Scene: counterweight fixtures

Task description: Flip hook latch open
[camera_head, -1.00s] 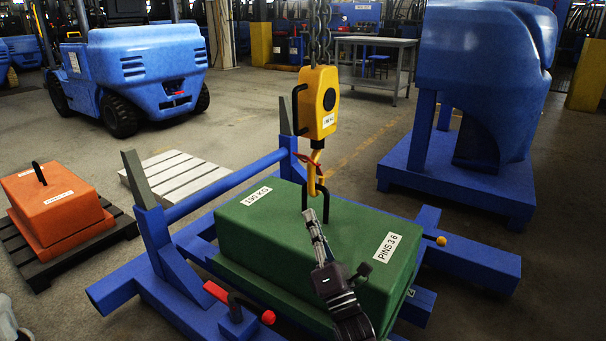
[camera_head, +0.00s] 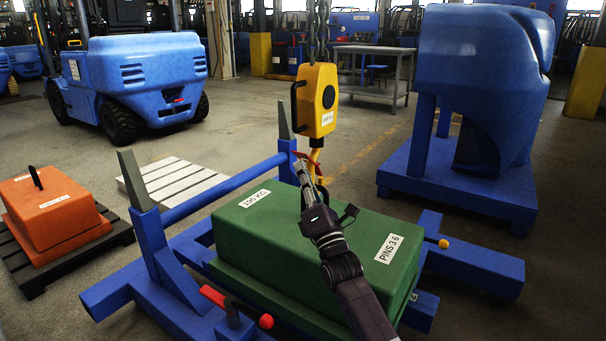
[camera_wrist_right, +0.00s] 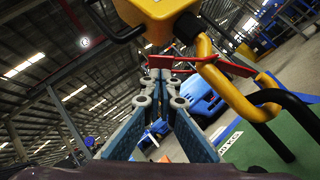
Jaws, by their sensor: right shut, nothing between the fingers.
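The yellow hoist block (camera_head: 317,100) hangs on chains, with its yellow hook (camera_wrist_right: 222,80) below. The hook meets the black lifting loop (camera_wrist_right: 280,120) on the green weight (camera_head: 290,238). The red latch (camera_wrist_right: 213,61) runs across the hook in the wrist view; in the head view it shows as a small red piece (camera_head: 318,163). My right gripper (camera_head: 299,166) is shut and empty, its fingertips (camera_wrist_right: 160,74) at the latch's left end; I cannot tell whether they touch. My gripper and arm hide part of the hook and loop in the head view. My left gripper is out of view.
A blue frame (camera_head: 225,191) with upright posts surrounds the green weight. A red-handled lever (camera_head: 212,296) is at the front. An orange weight (camera_head: 50,212) on a dark pallet is at left, a blue machine (camera_head: 480,85) at right.

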